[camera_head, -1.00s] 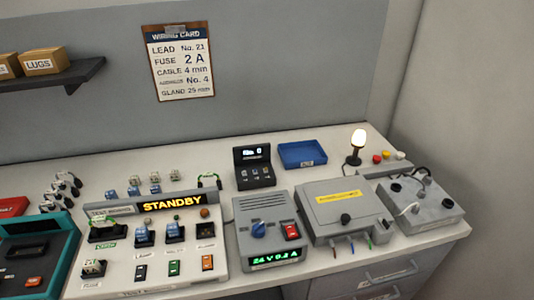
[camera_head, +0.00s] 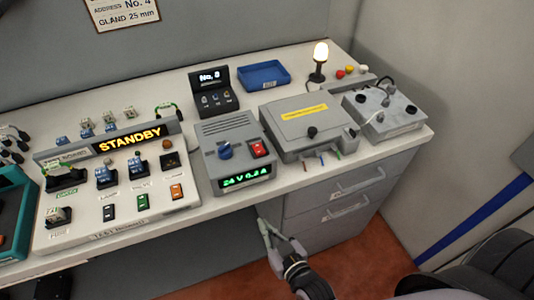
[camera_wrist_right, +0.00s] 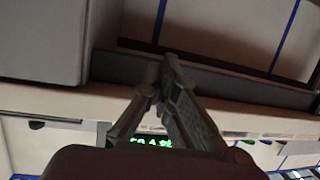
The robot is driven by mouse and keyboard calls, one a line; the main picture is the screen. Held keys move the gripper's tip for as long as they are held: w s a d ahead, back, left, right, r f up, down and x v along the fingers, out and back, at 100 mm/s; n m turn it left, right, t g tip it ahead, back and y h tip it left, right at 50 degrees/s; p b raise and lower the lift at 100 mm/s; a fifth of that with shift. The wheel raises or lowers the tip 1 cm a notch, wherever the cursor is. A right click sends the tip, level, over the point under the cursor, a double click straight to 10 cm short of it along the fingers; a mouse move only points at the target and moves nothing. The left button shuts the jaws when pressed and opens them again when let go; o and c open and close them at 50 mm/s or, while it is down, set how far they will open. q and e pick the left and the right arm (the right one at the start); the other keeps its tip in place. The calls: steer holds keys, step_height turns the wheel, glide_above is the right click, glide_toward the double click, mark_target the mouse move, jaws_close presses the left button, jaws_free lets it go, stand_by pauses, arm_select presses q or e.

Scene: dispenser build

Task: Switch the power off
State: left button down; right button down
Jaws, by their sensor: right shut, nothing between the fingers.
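My right gripper (camera_head: 264,226) is shut and empty, below and in front of the bench edge, apart from the power supply. Its closed fingers also show in the right wrist view (camera_wrist_right: 166,68). My left gripper is not in view.
Left of the supply is the test board with a lit STANDBY sign (camera_head: 131,139). Right of it are a grey box with a yellow label (camera_head: 304,111) and another grey box (camera_head: 383,112). A lit lamp (camera_head: 320,55) and blue tray (camera_head: 264,75) stand behind. Drawers (camera_head: 345,190) are below.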

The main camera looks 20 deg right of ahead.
steer(key=d+r+t+h, duration=0.1)
steer(key=d+r+t, duration=0.1)
steer(key=r, duration=0.9)
steer(key=d+r+m+t+b, duration=0.1)
steer(key=d+r+t, duration=0.1)
steer(key=r, duration=0.9)
steer(key=shift+r+m+t+h, duration=0.15)
steer(key=shift+m+t+h, duration=0.2)
steer(key=shift+t, duration=0.45)
steer(key=shift+w, duration=0.1)
step_height(320, 180, up, 2)
steer(key=p, duration=0.3)
glide_above(267, 160)
steer(key=shift+w+r, duration=0.2)
step_height(267, 160, down, 4)
steer(key=shift+s+r, duration=0.1)
steer(key=shift+r, duration=0.1)
steer(key=shift+s+f, duration=0.1)
steer(key=shift+f, duration=0.3)
